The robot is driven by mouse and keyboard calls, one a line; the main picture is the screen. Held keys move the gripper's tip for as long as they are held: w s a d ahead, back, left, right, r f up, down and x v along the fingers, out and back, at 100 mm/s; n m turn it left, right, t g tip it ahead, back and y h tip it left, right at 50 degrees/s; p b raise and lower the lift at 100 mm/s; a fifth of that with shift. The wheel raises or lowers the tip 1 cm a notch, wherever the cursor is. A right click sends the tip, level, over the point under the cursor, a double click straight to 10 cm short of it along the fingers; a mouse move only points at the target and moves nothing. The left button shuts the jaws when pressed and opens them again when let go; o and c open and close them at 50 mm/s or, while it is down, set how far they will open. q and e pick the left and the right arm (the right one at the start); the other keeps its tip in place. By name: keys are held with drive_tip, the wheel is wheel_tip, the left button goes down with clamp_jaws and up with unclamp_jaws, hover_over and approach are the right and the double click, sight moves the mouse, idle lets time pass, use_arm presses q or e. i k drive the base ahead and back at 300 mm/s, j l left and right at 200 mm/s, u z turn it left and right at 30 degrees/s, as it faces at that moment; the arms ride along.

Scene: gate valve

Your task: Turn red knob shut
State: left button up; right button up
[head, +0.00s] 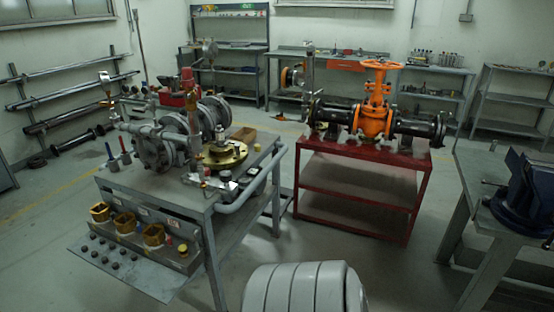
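An orange gate valve (374,118) with an orange handwheel (381,64) on top stands in a dark pipe on a red table (360,203), right of centre in the head view. A small red-handled part (122,146) and a blue-handled one (109,152) stand at the left end of the grey workbench. A red upright part (188,82) shows behind the grey pipe flanges. I cannot tell which of these red parts is the red knob, or whether any valve is open or shut. Neither of my grippers shows.
The grey workbench (221,197) carries pipes, flanges and a brass flange (219,157). A bench with a blue vise (528,190) stands at the right. Shelves line the back wall. Open floor (400,275) lies between the red table and the vise bench.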

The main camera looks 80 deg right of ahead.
sight(207, 171)
drive_tip(key=z, duration=2)
drive_tip(key=u, duration=0.45)
drive_tip(key=i+l+u, duration=0.1)
drive_tip(key=l+u, duration=1.05)
drive_tip(key=l, duration=0.15)
drive_tip(key=k+l+u, duration=0.1)
drive_tip(key=l+u, duration=0.3)
